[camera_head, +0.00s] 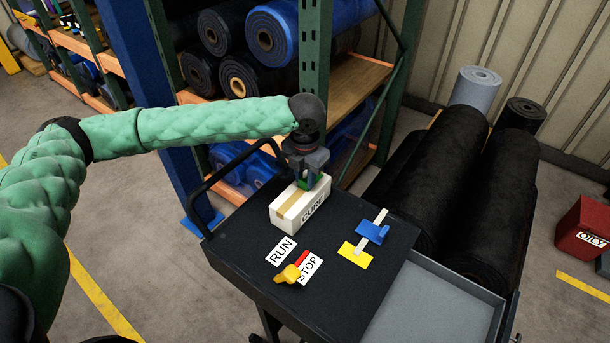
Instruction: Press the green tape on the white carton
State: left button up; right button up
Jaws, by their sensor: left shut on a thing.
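The white carton (285,217) lies on the black cart top (235,255), with a tan strip along its top and the word CURE on its side. My left gripper (313,183) points down at the carton's far right end. It is shut on the green tape (303,184), of which only small bits show between and beside the fingers. The gripper hides the rest of the tape and that end of the carton. I cannot tell whether the tape touches the carton. My right gripper is not in view.
On the cart top are a RUN label (281,251), a STOP label (310,269) with a yellow lever (287,274), a blue block (372,233) on a white strip, and a yellow card (355,255). A grey tray (435,305) adjoins at right. Black rolls (440,180) lie behind.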

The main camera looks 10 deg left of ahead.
pick_arm(q)
jog(key=shift+f, duration=0.1)
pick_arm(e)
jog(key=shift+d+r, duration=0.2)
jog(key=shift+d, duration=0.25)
pick_arm(q)
jog(key=shift+p, duration=0.3)
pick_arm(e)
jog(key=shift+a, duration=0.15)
